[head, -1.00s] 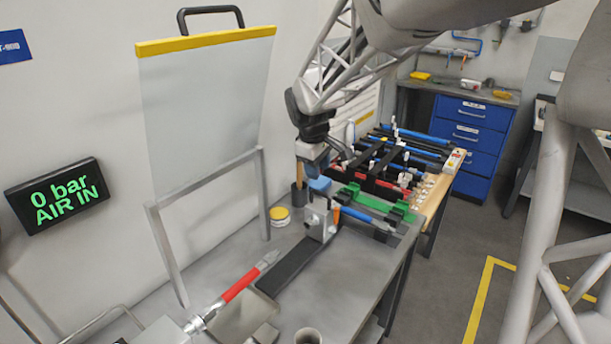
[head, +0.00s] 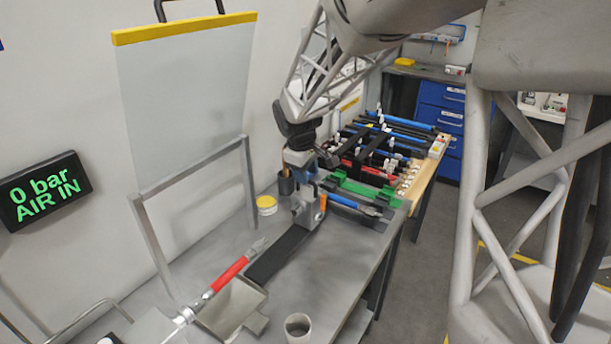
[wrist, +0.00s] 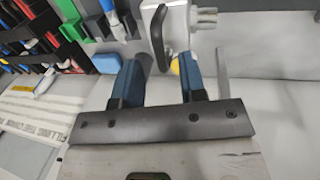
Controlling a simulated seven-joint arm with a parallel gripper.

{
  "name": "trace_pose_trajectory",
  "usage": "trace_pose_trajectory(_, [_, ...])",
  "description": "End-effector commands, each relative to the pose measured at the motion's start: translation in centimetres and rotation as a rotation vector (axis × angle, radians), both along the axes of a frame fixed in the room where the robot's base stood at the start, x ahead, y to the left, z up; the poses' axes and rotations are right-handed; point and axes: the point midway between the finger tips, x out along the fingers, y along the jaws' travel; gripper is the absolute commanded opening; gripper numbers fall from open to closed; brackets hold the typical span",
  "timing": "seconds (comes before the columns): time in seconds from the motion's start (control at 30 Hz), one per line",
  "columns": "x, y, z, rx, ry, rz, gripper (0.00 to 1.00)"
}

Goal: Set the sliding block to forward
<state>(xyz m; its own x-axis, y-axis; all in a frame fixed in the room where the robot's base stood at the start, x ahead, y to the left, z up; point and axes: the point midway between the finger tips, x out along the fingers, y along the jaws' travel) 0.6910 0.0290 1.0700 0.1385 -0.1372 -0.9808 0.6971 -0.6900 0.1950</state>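A grey sliding block (head: 305,208) stands upright at the far end of a black rail (head: 277,254) on the grey bench in the head view. My gripper (head: 301,178) is just above or behind the block; the exact gap cannot be told. In the wrist view the two blue fingers of my gripper (wrist: 160,72) are apart, with nothing held between them. The light grey block (wrist: 181,22), with a black curved handle (wrist: 156,30) on its side, shows ahead of the fingertips. The block looks apart from the fingers.
A red-handled tool (head: 229,273) and a tray (head: 225,307) lie near the rail's near end. Green holders (head: 365,190) and tool racks stand beyond. The screen (head: 44,191) reads "0 bar AIR IN".

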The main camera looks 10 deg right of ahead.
Motion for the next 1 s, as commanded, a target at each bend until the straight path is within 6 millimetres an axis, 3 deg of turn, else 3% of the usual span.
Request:
trace_pose_trajectory(0.2, [0.2, -0.2, -1.6, 0.000, 0.001, 0.000, 0.38])
trace_pose_trajectory(0.57, [0.2, -0.3, -1.9, 0.000, 0.000, 0.000, 0.38])
trace_pose_trajectory(0.8, [0.2, -0.3, -1.9, 0.000, 0.000, 0.000, 0.01])
trace_pose_trajectory(1.0, [0.2, -0.3, -1.8, 0.000, 0.000, 0.000, 0.00])
